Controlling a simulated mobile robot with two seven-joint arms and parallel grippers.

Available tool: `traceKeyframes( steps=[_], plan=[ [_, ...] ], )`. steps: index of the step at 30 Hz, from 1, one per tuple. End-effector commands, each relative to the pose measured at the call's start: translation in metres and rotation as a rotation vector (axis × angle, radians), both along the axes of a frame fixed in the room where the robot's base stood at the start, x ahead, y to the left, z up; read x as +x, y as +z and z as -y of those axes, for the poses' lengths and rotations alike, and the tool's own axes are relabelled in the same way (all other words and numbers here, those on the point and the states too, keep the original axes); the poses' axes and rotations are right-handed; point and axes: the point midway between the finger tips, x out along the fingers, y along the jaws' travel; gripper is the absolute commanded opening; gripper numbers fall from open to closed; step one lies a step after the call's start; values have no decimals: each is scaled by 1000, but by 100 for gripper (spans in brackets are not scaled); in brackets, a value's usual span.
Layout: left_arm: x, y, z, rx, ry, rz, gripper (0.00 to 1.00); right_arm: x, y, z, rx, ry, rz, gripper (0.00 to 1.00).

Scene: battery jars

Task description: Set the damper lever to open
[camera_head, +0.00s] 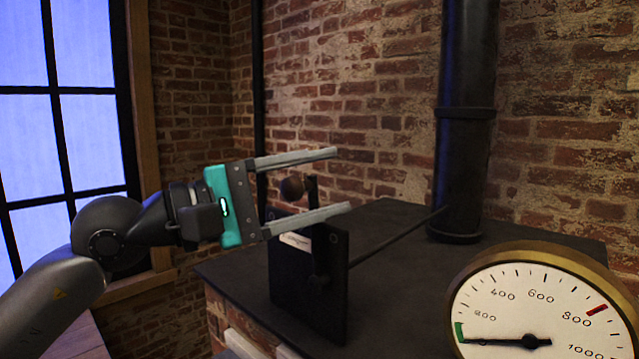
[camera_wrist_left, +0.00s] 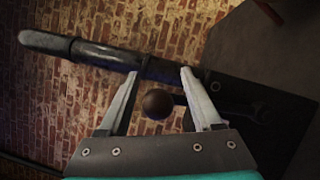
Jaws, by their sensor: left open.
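The damper lever has a dark round knob (camera_head: 291,188) on an upright dark arm, in front of a black plate (camera_head: 308,268) with a small pale label. A thin rod runs from the plate to the black stove pipe (camera_head: 466,120). My left gripper (camera_head: 342,180) is open, and its two fingers lie above and below the knob in the head view. In the left wrist view the knob (camera_wrist_left: 157,104) shows between the spread fingers, apart from both. The label's text is too small to read. My right gripper is not in view.
A large brass-rimmed gauge (camera_head: 540,310) stands at the front right, its needle pointing left near the green mark. The dark stove top (camera_head: 400,225) is mostly clear around the plate. Brick walls rise behind, with a window (camera_head: 60,120) at left.

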Motion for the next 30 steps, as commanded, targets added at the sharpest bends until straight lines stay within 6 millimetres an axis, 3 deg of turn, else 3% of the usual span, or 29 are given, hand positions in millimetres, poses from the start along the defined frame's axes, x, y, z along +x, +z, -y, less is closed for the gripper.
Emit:
traceKeyframes(
  steps=[11,30],
  plan=[
    [-2,-1,-6,-2,3,2,66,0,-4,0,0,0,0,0],
    [-53,-18,-92,0,4,0,66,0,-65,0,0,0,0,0]
  ],
)
